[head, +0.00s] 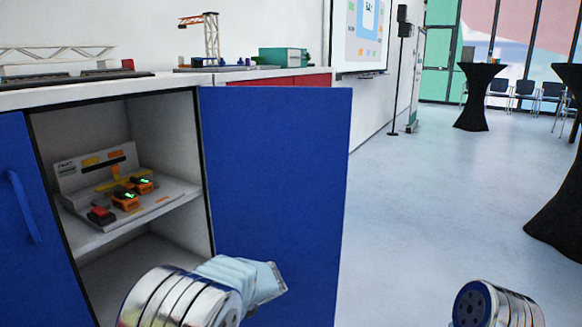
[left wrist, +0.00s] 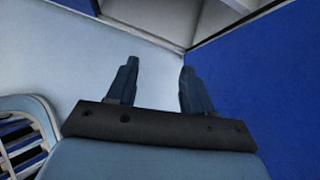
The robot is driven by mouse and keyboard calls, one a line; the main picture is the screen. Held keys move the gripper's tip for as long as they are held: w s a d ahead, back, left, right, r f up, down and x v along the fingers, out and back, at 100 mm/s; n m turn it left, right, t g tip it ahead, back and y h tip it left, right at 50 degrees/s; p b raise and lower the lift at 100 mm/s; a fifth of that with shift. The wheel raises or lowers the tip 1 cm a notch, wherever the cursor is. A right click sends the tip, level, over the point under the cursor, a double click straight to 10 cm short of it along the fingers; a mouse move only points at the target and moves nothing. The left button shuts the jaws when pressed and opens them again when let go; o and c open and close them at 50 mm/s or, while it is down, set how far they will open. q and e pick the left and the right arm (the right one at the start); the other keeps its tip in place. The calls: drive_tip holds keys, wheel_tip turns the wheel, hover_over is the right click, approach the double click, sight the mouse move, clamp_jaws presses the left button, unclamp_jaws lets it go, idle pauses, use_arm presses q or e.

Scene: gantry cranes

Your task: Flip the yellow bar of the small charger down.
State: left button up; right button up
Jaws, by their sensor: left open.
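The small charger (head: 165,205) sits on the shelf inside the open cabinet, in the head view. It has a pale base, a raised back panel with yellow and orange labels, two orange-and-black blocks with green lights, and a red block at the front left. A small yellow piece (head: 115,172) stands by the back panel; I cannot tell whether it is the bar or how it is tilted. My left gripper is open and empty in the left wrist view (left wrist: 157,75), apart from the charger. Its fingers are not clear in the head view. My right gripper is out of view.
The blue cabinet door (head: 275,185) stands open right of the shelf, close to my left arm. Another blue door with a handle (head: 25,207) is at the left. Model cranes stand on the countertop (head: 160,84). Open floor (head: 430,200) lies to the right.

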use_arm(q)
drive_tip(key=s+f+n+g+h, duration=0.4)
drive_tip(key=s+f, duration=0.4)
drive_tip(key=f, duration=0.6)
drive_tip(key=s+d+f+n+h+p, duration=0.1)
drive_tip(key=s+d+f+n+h, duration=0.1)
drive_tip(key=s+n, duration=0.7)
drive_tip(key=s+d+f+n+h+p, duration=0.2)
drive_tip(key=s+f+n+h, duration=0.3)
drive_tip(key=s+n, duration=0.5)
drive_tip(key=shift+s+d+f+t, duration=0.3)
drive_tip(key=shift+s+d+f, duration=0.15)
drive_tip(key=shift+f, duration=0.3)
